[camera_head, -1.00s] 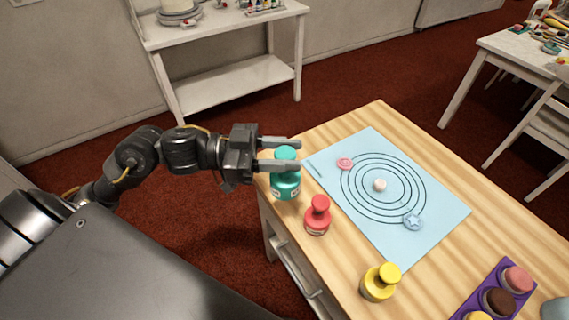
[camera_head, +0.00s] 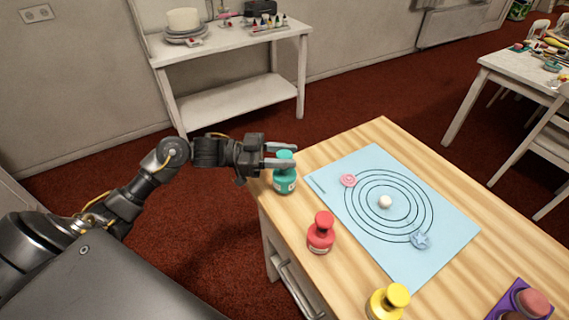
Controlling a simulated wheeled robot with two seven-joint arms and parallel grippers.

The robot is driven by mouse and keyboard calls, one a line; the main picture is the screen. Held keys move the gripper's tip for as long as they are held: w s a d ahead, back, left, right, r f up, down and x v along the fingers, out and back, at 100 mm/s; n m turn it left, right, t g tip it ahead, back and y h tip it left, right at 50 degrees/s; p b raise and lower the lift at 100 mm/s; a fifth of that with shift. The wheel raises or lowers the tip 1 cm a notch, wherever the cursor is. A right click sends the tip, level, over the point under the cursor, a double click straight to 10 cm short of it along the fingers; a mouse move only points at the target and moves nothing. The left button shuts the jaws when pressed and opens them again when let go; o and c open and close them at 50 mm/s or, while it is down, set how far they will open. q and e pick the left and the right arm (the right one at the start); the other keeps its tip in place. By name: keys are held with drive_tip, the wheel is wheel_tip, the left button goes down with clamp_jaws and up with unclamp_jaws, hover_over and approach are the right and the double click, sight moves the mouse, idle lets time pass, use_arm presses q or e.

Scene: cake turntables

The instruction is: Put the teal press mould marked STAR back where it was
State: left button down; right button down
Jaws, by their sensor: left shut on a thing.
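I cannot tell whether the mould's base touches the table. My right gripper is not in view.
A red mould (camera_head: 321,236) and a yellow mould (camera_head: 387,303) stand along the table's near edge. The blue mat (camera_head: 340,190) bears printed rings, a pink disc (camera_head: 348,180), a white piece (camera_head: 385,202) and a blue star piece (camera_head: 420,240). A purple tray (camera_head: 507,303) is lower right.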

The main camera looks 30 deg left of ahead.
use_arm(q)
drive_tip(key=shift+f, duration=1.45)
drive_tip(key=shift+f, duration=0.15)
drive_tip(key=c, duration=0.9)
unclamp_jaws()
drive_tip(key=v, duration=0.6)
drive_tip(key=p+v, duration=0.1)
drive_tip(key=v, duration=0.5)
drive_tip(key=shift+r, duration=0.25)
